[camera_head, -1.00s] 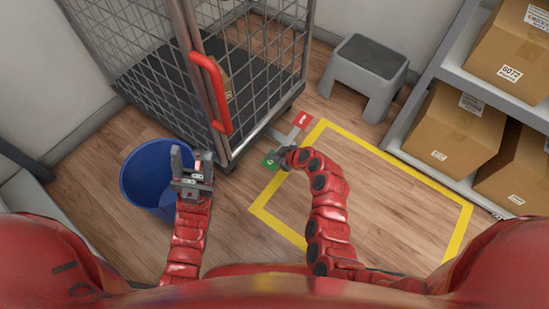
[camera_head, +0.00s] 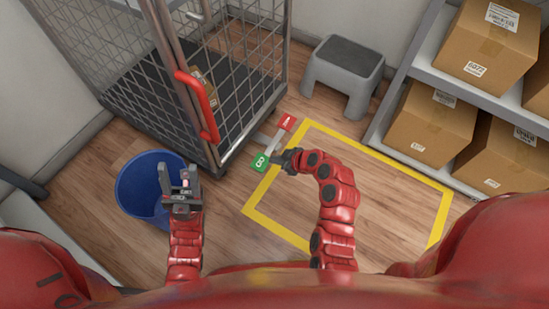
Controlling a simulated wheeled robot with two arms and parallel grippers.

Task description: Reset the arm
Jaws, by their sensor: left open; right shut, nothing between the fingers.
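My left gripper (camera_head: 179,173) is open and empty, with its fingers pointing up over the blue bin (camera_head: 142,183). My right gripper (camera_head: 273,155) is shut and empty, at the end of my bent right arm. It is right beside the green end (camera_head: 261,161) of a bar low at the cage cart's corner. Whether it touches the green end I cannot tell. The bar's other end is red (camera_head: 287,122) and lies further back. The wire cage cart (camera_head: 225,50) has a red handle (camera_head: 198,105) on its near post.
A yellow floor outline (camera_head: 375,155) lies to the right, partly behind my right arm. A grey step stool (camera_head: 343,73) stands at the back. Shelves with cardboard boxes (camera_head: 431,125) are at the right. A small box (camera_head: 203,86) is in the cart.

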